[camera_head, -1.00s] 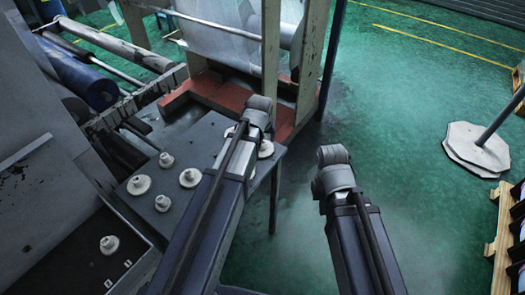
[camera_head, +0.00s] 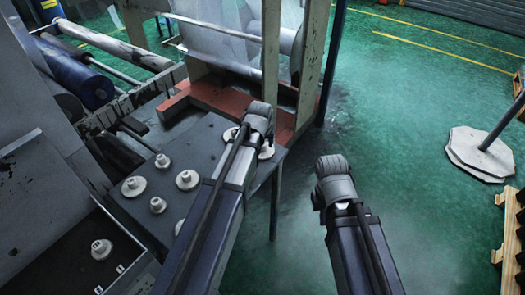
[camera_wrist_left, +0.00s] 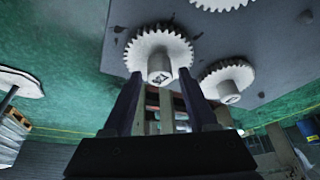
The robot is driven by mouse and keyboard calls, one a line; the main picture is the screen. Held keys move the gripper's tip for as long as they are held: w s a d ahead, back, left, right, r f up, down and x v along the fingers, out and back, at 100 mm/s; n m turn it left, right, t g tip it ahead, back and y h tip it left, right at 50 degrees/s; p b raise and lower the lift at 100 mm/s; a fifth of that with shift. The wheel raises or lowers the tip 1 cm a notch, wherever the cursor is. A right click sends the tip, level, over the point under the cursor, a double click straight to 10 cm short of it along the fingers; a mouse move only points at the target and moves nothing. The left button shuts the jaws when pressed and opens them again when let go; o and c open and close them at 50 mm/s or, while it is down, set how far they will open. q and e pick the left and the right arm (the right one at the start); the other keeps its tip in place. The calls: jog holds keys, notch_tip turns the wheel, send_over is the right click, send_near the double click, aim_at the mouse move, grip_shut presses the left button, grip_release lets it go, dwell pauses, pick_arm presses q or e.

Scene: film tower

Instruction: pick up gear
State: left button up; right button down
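Several white gears with raised hubs lie on a dark grey table (camera_head: 213,134) in the head view, one of them the gear (camera_head: 187,180) near its middle. In the left wrist view, a toothed white gear (camera_wrist_left: 158,45) is straight ahead of my left gripper (camera_wrist_left: 159,76). Its fingers are open and apart, with the gear's hub showing between their tips; I cannot tell whether they touch it. A second gear (camera_wrist_left: 227,78) lies to the right, and a third (camera_wrist_left: 222,3) is cut off at the top. My right arm shows in the head view, but its fingers cannot be made out.
A machine frame with a red base (camera_head: 213,97) stands behind the table, with blue rollers (camera_head: 85,82) at the left. Another gear (camera_head: 101,249) lies in a dark recess at lower left. A post on a pale base plate (camera_head: 480,153) stands right. The green floor between is clear.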

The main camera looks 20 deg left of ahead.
aim_at(262, 145)
pick_arm(q)
grip_shut()
dwell(0.6)
notch_tip(262, 145, up, 10)
jog(key=p, duration=1)
